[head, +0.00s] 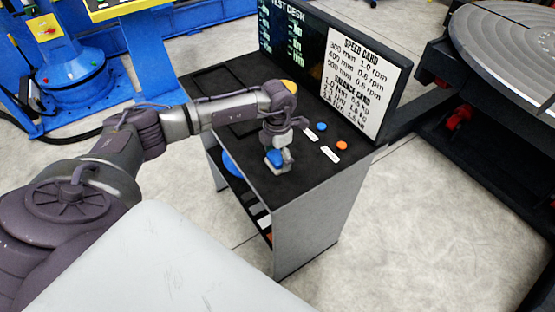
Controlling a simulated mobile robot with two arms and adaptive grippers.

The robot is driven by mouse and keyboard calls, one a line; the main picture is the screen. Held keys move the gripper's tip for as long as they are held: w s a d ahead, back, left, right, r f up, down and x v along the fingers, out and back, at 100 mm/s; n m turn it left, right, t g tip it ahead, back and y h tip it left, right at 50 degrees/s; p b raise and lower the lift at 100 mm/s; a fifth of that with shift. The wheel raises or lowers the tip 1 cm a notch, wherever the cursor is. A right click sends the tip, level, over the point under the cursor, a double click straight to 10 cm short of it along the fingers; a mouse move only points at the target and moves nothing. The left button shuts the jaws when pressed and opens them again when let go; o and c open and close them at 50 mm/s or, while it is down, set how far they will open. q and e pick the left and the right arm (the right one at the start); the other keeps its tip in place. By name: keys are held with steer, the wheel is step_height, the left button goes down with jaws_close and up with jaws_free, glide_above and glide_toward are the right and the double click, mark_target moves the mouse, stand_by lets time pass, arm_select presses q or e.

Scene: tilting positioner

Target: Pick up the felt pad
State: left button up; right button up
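My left gripper (279,150) points down over the front of the dark top of the test desk (225,100). A small blue piece with a pale part under it (275,158) shows right at its fingertips. This may be the felt pad, but it is too small and too covered to be sure. I cannot tell whether the fingers are closed on it or only around it, or whether it touches the desk top. My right gripper is not in view.
A screen with a speed card (360,75) stands along the desk's back edge. Blue (321,126) and orange (342,145) buttons with white labels lie right of the gripper. A blue round thing (229,164) is on the shelf below. A large grey turntable (510,45) stands at right.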

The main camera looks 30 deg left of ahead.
mark_target(278, 155)
arm_select(q)
steer(key=c, duration=0.9)
steer(key=shift+c, duration=0.2)
steer(key=shift+r, duration=0.1)
steer(key=shift+r+b, duration=0.35)
steer(key=shift+r, duration=0.2)
step_height(278, 155, up, 3)
steer(key=shift+f+b, duration=0.2)
steer(key=shift+b, duration=0.4)
steer(key=s+d+r+b, duration=0.2)
steer(key=s+d+r, duration=0.4)
steer(key=d, duration=0.3)
steer(key=shift+s+d+r+b, duration=0.25)
steer(key=shift+d+r+b, duration=0.15)
steer(key=shift+r, duration=0.2)
